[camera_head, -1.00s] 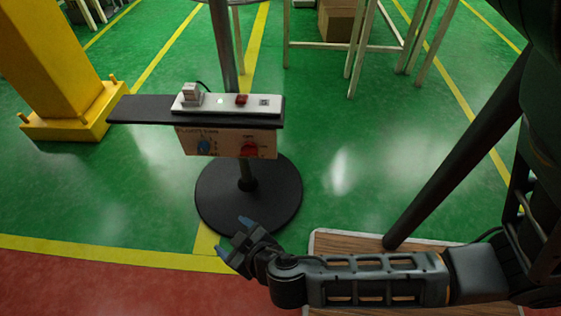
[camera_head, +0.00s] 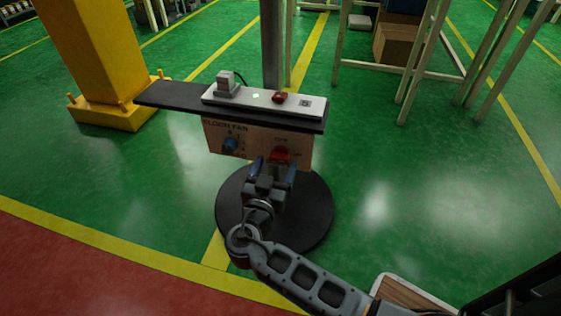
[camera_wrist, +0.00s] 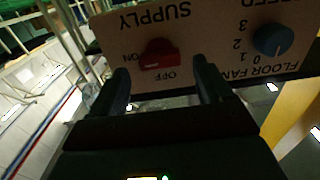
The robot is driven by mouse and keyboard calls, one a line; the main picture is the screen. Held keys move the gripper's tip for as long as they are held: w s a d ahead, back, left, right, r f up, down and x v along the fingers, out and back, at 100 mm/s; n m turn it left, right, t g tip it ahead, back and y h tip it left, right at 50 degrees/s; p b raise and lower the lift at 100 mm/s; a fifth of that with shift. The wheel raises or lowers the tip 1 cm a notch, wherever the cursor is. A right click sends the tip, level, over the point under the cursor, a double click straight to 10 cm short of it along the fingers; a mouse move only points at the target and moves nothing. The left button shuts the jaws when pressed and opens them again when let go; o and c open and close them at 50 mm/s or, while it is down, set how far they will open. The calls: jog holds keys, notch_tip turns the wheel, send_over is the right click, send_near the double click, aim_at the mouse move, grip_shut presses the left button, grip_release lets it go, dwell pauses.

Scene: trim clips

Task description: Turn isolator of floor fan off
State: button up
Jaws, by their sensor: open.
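The floor fan's wooden control panel (camera_head: 256,144) hangs under a dark shelf on a post. Its red isolator knob (camera_head: 280,155) is on the panel's right, partly behind my fingers. In the wrist view, which is upside down, the red knob (camera_wrist: 158,54) sits under the word SUPPLY, with ON to its left and OFF below right. Its bar lies roughly level, in line with ON. The blue speed knob (camera_head: 231,145) is on the panel's left. My gripper (camera_head: 272,170) is open and empty in front of the isolator; its fingertips (camera_wrist: 162,80) lie either side of the knob, apparently not touching it.
The dark shelf (camera_head: 165,95) overhangs the panel and carries a white power strip (camera_head: 242,96) with a plug and red switch. A round black base (camera_head: 312,222) stands below. A yellow column (camera_head: 95,60) is at left. Green floor is clear at right.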

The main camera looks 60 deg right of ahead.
aim_at(280, 156)
jog(key=shift+x, duration=1.45)
jog(key=shift+c, duration=0.2)
jog(key=c, duration=1)
